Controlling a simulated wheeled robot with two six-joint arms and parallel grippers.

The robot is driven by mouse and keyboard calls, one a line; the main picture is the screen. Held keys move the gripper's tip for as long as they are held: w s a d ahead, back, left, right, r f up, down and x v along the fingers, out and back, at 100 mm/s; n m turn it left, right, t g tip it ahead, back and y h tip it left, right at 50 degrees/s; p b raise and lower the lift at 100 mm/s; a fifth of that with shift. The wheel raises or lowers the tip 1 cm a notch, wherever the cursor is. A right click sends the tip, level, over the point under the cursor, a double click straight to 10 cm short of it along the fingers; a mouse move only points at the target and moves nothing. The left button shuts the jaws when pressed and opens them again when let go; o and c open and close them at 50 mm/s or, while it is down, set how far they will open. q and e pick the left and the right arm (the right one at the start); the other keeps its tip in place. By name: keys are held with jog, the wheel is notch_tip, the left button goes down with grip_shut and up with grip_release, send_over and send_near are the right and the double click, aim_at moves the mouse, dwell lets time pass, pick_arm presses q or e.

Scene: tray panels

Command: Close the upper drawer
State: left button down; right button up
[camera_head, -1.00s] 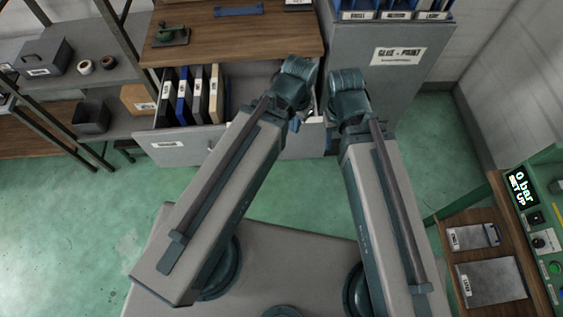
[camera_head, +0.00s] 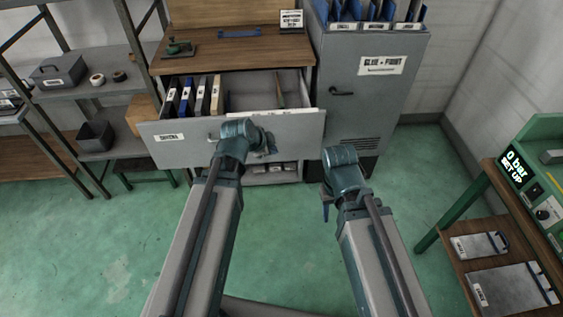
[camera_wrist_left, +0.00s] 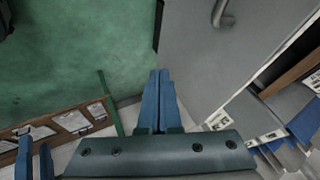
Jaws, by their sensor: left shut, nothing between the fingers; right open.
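The upper drawer (camera_head: 300,127) stands open under the wooden worktop in the head view, its grey front out toward me. Several upright folders (camera_head: 196,97) stand in its left part; the right part is mostly bare around a thin divider. My left gripper (camera_head: 268,145) is shut and empty, close to the drawer front right of its middle; I cannot tell if it touches. My left arm hides part of the front. In the left wrist view the shut blue fingers (camera_wrist_left: 160,100) show beside a grey panel with a curved handle. My right gripper (camera_head: 325,203) is open, pointing down, right of the drawer.
A grey glue and paint cabinet (camera_head: 385,70) stands right of the drawer. A shelf rack (camera_head: 85,90) with boxes is at the left. A green-framed bench (camera_head: 500,215) with clipboards is at the right. Green floor lies clear between.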

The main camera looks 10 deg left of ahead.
pick_arm(q)
jog(key=b, duration=0.8)
send_near(286, 147)
jog(key=x, duration=0.4)
jog(key=shift+d+f, duration=0.2)
jog(key=shift+f, duration=0.25)
jog(key=shift+w, duration=0.15)
jog(key=shift+w+a, duration=0.1)
jog(key=w+a, duration=0.2)
jog(key=w, duration=0.7)
jog(key=w+a, duration=0.3)
jog(key=w, duration=0.6)
jog(key=w+a, duration=0.3)
jog(key=w, duration=0.6)
jog(key=shift+w, duration=0.55)
jog(key=shift+w+a+r, duration=0.1)
jog(key=shift+w, duration=0.05)
